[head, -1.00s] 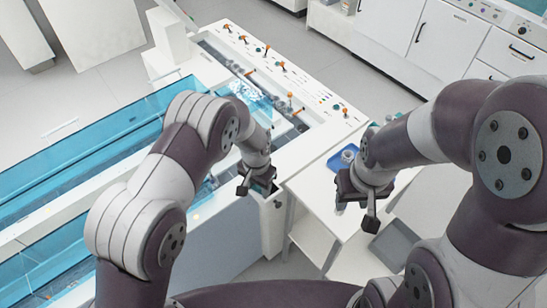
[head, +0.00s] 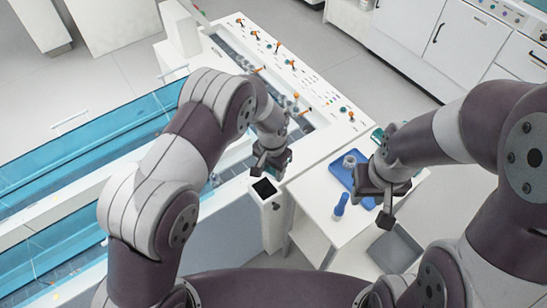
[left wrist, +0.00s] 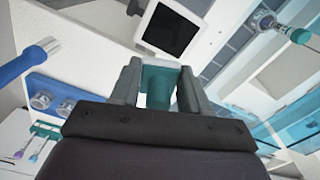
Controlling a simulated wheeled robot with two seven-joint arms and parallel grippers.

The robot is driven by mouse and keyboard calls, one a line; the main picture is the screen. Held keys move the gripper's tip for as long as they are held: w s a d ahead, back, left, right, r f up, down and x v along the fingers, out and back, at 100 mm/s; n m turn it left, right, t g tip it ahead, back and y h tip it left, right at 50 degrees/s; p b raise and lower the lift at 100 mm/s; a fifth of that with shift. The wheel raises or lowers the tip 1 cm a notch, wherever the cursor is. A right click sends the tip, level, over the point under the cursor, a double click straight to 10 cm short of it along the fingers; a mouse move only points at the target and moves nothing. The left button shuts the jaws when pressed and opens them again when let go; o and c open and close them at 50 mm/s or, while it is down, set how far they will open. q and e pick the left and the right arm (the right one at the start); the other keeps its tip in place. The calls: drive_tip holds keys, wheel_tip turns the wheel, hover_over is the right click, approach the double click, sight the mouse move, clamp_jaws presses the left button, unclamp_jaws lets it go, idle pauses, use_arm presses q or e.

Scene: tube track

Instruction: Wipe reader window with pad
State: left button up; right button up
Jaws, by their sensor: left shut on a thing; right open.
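The reader window (head: 264,188) is a dark square in a white frame on top of a white post. In the left wrist view the window (left wrist: 170,31) lies beyond the fingertips, fully uncovered. My left gripper (head: 272,160) is shut on a teal pad (left wrist: 158,84). It holds the pad just behind and above the window, apart from it. The pad's far face is hidden in the wrist view. My right gripper (head: 384,205) is open and empty, above the side table by the blue tray.
A white side table (head: 318,212) carries a blue tray (head: 338,167) with a metal jar (head: 350,160) and a blue-handled brush (head: 340,206). A grey bin (head: 396,248) stands lower right. The white track panel (head: 335,103) bears several orange-tipped levers. Blue covered channels (head: 90,140) run left.

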use_arm(q)
drive_tip(key=shift+w+d+r+p, duration=0.1)
drive_tip(key=shift+r+p, duration=0.15)
drive_tip(key=shift+r, duration=0.25)
drive_tip(key=shift+w+d+r+p, duration=0.1)
drive_tip(key=shift+r+p, duration=0.15)
drive_tip(key=shift+r, duration=0.2)
drive_tip(key=shift+r+p, duration=0.3)
drive_tip(key=shift+r, duration=0.05)
drive_tip(key=shift+s+a+r, duration=0.1)
drive_tip(key=shift+s+r, duration=0.05)
drive_tip(key=shift+r, duration=0.2)
drive_tip(key=shift+f, duration=0.1)
